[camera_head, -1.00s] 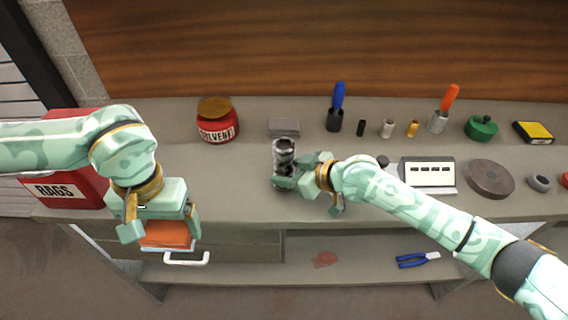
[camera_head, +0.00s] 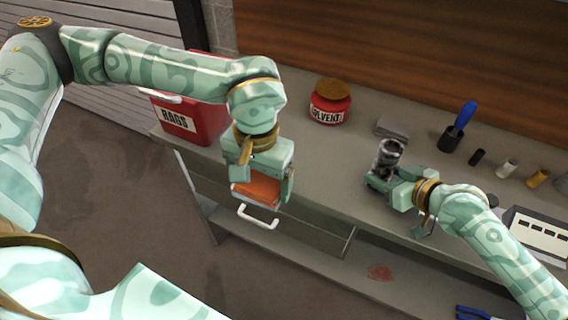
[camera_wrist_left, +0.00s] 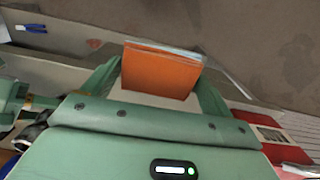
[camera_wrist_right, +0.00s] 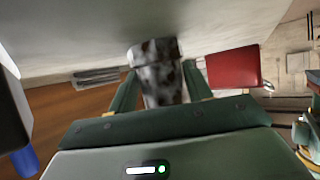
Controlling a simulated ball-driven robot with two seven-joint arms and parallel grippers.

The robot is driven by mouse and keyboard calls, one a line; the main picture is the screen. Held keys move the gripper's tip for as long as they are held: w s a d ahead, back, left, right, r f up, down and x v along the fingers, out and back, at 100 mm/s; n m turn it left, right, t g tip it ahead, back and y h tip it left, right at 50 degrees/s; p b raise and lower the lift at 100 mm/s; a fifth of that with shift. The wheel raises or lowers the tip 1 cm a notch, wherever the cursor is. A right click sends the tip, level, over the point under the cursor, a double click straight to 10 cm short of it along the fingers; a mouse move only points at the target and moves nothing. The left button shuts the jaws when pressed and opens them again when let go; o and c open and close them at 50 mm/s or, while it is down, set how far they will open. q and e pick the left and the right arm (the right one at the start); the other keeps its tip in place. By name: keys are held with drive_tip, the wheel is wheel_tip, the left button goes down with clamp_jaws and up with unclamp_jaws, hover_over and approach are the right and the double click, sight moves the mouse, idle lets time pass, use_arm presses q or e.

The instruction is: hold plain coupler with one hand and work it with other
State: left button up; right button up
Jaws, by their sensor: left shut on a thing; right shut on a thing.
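The plain coupler appears to be the dark, mottled metal cylinder (camera_head: 389,153), which looks stained and stands roughly upright. My right gripper (camera_head: 383,181) is shut on it at the bench's front part; the coupler also shows between the fingers in the right wrist view (camera_wrist_right: 158,75). My left gripper (camera_head: 261,190) is shut on an orange block or folded pad (camera_head: 257,189), which has a pale layer along one edge in the left wrist view (camera_wrist_left: 160,72). The left gripper is in front of the bench edge, to the left of the coupler and apart from it.
A red rags box (camera_head: 188,128) and a solvent jar (camera_head: 330,104) stand on the bench (camera_head: 310,165). A grey block (camera_head: 392,128), a blue-handled tool (camera_head: 459,128) and small cylinders are behind and right. Pliers (camera_head: 478,313) lie on the lower shelf.

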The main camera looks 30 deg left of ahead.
use_arm(q)
drive_tip(key=w+d+r+n, duration=0.4)
drive_tip(key=w+d+n, duration=0.3)
drive_tip(key=w, duration=0.4)
wheel_tip(320, 180, up, 9)
drive_tip(key=n, duration=1.1)
hover_over(392, 152)
drive_tip(key=shift+t+h, duration=0.3)
drive_tip(key=shift+a+f, duration=0.1)
drive_tip(key=shift+f, duration=3.8)
drive_tip(key=shift+w+f, duration=0.25)
drive_tip(key=shift+w, duration=0.4)
drive_tip(key=shift+c, duration=0.3)
drive_tip(key=shift+w, duration=1.1)
drive_tip(key=shift+c, duration=0.2)
drive_tip(key=shift+s+f, duration=0.1)
drive_tip(key=shift+s, duration=1.6)
drive_tip(key=shift+w, duration=1.8)
drive_tip(key=shift+s, duration=1.85)
drive_tip(key=shift+w, duration=1.9)
drive_tip(key=shift+s, duration=2)
wheel_tip(392, 152, up, 8)
drive_tip(key=shift+r, duration=0.25)
